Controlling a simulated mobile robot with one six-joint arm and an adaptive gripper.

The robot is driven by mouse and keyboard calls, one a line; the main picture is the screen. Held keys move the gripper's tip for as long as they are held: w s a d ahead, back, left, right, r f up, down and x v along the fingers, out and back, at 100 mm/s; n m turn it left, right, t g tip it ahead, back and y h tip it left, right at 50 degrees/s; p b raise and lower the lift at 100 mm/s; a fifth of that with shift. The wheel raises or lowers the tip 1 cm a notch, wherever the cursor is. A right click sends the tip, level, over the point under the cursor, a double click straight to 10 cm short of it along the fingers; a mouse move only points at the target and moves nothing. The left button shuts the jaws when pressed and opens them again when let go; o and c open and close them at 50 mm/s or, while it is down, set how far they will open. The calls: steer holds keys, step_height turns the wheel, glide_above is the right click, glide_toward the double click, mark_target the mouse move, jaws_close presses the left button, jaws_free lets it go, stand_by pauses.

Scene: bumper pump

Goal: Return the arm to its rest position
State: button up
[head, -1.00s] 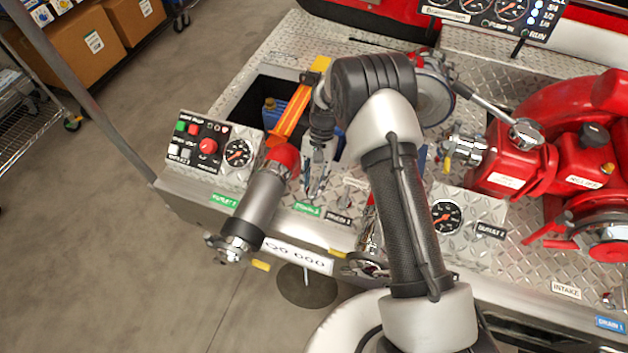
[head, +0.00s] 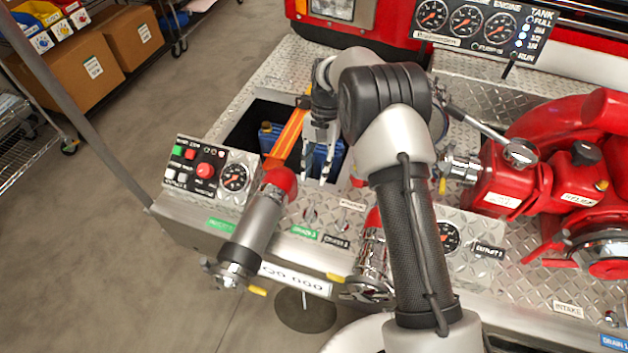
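My arm reaches up over the pump deck from the lower right and bends down at its dark elbow. My gripper (head: 319,178) hangs at the arm's end, over the recess in the deck. Its two pale fingers point down and stand apart, with blue showing between them. No object shows held in it. Whether the fingertips touch the blue container (head: 334,154) behind them cannot be told. My arm hides part of the deck and the pump behind it.
A grey cylinder with a red end (head: 257,220) stands left of my gripper. An orange bar (head: 290,132) crosses the recess. A control box (head: 205,168) sits on the left, red pump bodies (head: 520,185) on the right. A gauge panel (head: 485,25) is at the back. Open floor lies left.

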steer(key=shift+r, duration=0.25)
stand_by(0.3)
steer(key=s+d+r+n+t, duration=0.1)
steer(key=s+d+r, duration=0.15)
steer(key=r, duration=0.45)
steer(key=s+d+r+t, duration=0.2)
steer(key=s+r, duration=0.2)
steer(key=r, duration=0.4)
steer(key=s+d+r+n+t, duration=0.1)
steer(key=s+d+r, duration=0.25)
steer(key=r, duration=0.35)
steer(key=s+d+r+n+t, duration=0.1)
steer(key=s+d+t, duration=0.1)
steer(key=s, duration=0.8)
steer(key=s+d+r+t+h, duration=0.1)
steer(key=s+d+t, duration=0.1)
steer(key=s, duration=0.8)
steer(key=shift+s+d+r+n+t, duration=0.15)
steer(key=shift+s+d+n+t, duration=0.15)
steer(key=shift+d+n+t, duration=0.1)
